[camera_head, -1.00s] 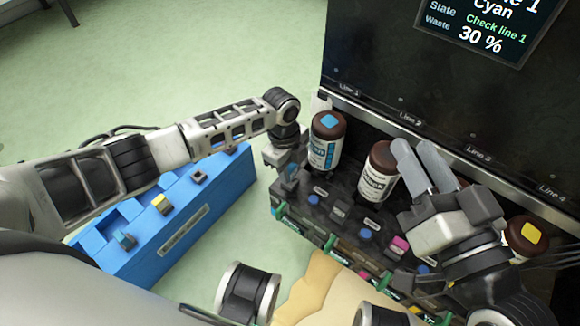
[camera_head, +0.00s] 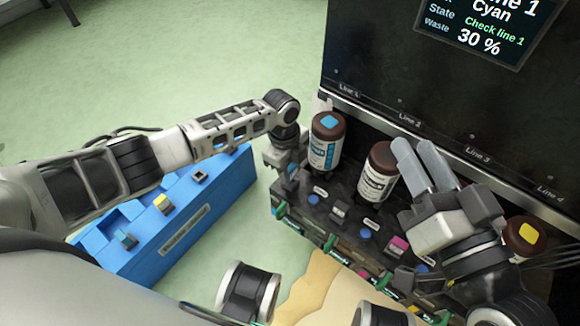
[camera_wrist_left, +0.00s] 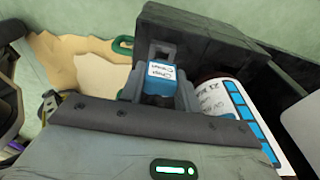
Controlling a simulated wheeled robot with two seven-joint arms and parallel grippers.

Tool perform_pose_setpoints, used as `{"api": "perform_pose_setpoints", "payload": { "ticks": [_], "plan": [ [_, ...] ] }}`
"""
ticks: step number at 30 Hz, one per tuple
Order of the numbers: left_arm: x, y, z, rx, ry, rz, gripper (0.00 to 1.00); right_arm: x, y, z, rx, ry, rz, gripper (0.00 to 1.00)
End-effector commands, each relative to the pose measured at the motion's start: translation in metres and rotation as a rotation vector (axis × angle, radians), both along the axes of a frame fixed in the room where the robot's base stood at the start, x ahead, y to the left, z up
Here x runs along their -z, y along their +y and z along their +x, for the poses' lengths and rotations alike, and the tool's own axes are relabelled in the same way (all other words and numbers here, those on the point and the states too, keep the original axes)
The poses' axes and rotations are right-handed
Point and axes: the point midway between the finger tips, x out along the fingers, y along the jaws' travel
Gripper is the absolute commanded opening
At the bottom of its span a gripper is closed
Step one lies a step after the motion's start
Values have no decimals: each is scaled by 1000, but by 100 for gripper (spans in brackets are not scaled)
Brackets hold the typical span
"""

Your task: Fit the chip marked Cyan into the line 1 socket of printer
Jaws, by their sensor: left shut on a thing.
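My left gripper (camera_head: 290,172) is at the left end of the printer (camera_head: 430,110), beside the line 1 bottle. It is shut on a small blue chip with a white label (camera_wrist_left: 160,76), whose small print seems to read "Chip Cyan". The chip lies between the fingertips in the left wrist view, by a grey bracket (camera_wrist_left: 163,48) at the dark deck. Whether it is in the socket or just above it, I cannot tell; the gripper hides the line 1 socket in the head view. My right gripper (camera_head: 424,165) is above the deck near line 3, its two fingers a little apart and empty.
A brown bottle with a cyan cap mark (camera_head: 327,140) stands right beside my left gripper. Another bottle (camera_head: 377,172) and a yellow-marked one (camera_head: 525,237) stand further right. A magenta chip (camera_head: 398,245) is on the deck. A blue rack (camera_head: 200,230) with several chips stands left.

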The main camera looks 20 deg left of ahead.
Motion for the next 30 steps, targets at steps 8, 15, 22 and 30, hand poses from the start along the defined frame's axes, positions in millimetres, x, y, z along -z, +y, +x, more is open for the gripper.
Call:
{"api": "perform_pose_setpoints", "payload": {
  "ticks": [8, 15, 22, 30],
  "plan": [
    [8, 0, 0, 0, -1, -1, 10, 4, 0, 0, 0, 0, 0, 33],
    [8, 0, 0, 0, 0, -1, 10, 4, 0, 0, 0, 1, -1, 33],
    [12, 0, 0, -1, 0, -1, 10, 6, 0, 0, 0, 1, -1, 33],
    [15, 0, 0, -1, 0, -1, 10, 7, 0, 0, 0, 1, -1, 33]
  ]
}}
